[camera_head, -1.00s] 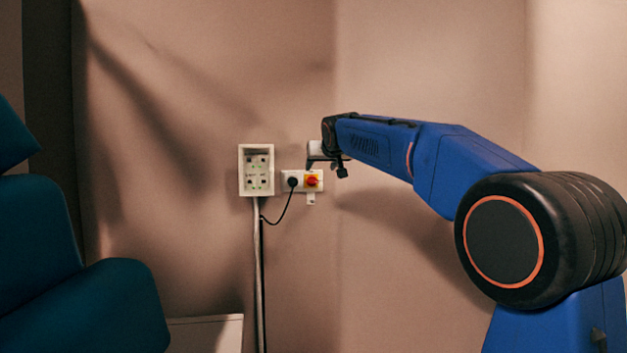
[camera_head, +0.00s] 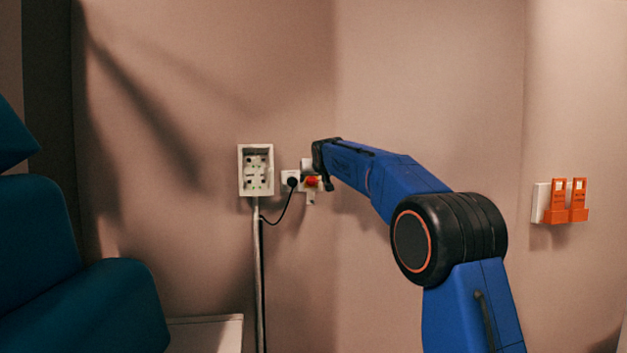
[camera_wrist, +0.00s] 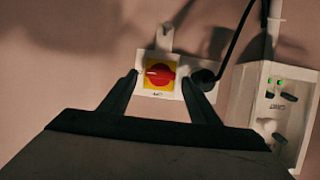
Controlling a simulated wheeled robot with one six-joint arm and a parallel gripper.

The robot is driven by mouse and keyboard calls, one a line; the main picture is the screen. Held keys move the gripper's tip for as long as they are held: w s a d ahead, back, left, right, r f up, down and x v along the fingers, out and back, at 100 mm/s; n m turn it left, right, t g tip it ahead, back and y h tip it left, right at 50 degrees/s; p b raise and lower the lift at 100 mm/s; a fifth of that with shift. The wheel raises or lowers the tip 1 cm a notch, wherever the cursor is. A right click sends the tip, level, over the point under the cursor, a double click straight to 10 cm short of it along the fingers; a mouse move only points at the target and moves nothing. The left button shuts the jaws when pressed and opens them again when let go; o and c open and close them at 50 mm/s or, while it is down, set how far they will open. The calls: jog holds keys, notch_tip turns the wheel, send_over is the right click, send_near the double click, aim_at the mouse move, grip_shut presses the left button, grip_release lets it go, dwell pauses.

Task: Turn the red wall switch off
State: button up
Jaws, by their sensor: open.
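The red wall switch (camera_wrist: 159,75) is a red rotary knob on a yellow square, set on a white wall plate. In the wrist view it sits between the tips of my open gripper (camera_wrist: 160,82), with wall plate showing between knob and each finger. The view looks turned over, with the socket box at right. In the head view the red switch (camera_head: 311,181) is partly covered by my gripper (camera_head: 308,166) and wrist, which are close to the wall. I cannot tell whether the fingers touch the knob.
A black plug (camera_head: 292,182) with a hanging cable sits just left of the switch. A white socket box (camera_head: 256,170) is farther left, above a vertical conduit. An orange wall holder (camera_head: 567,201) hangs at right. A teal chair (camera_head: 80,300) stands at lower left.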

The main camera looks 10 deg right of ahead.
jog(key=shift+w, duration=0.15)
jog(key=c, duration=1.1)
jog(key=shift+o, duration=0.2)
